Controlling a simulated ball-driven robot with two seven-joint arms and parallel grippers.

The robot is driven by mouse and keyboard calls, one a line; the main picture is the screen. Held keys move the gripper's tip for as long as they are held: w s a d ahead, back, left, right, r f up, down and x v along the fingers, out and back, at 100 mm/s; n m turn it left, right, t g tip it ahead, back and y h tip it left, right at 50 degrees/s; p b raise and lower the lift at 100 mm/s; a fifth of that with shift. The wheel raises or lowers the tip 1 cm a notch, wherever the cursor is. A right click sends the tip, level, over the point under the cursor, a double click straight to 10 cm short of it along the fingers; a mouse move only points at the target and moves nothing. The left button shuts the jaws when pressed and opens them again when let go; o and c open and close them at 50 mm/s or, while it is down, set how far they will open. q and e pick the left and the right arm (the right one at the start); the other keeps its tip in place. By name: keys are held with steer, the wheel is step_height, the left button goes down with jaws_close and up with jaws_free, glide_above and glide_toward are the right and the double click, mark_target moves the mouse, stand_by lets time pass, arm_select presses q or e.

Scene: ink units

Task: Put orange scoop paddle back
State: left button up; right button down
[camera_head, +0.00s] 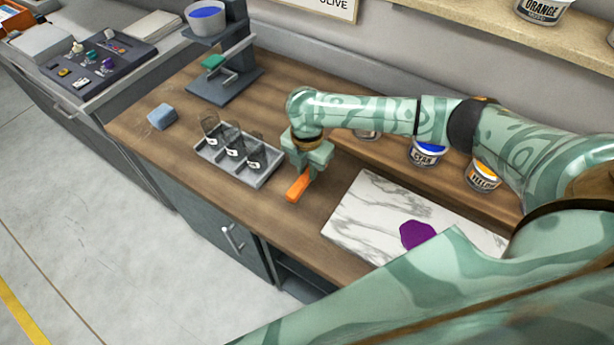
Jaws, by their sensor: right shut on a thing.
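The orange scoop paddle (298,188) is in the jaws of my right gripper (306,165), which is shut on it. Its orange end points down toward the front of the wooden counter, just right of the grey tray. I cannot tell whether its lower end touches the counter. The upper part of the paddle is hidden by the gripper. My left gripper is not in view.
A grey compartment tray (263,181) holds several dark clear cups. A white marble slab (352,212) with a purple patch (416,235) lies at right.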

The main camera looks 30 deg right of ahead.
mark_target(307, 174)
step_height(307, 174, down, 4)
steer(key=shift+r+b, duration=0.2)
steer(key=shift+b, duration=0.35)
steer(key=shift+r, duration=0.1)
steer(key=c, duration=1.3)
jaws_free()
steer(key=shift+d, duration=0.1)
steer(key=shift+o, duration=0.2)
step_height(307, 174, up, 12)
steer(key=p, duration=0.3)
steer(key=shift+p, duration=0.4)
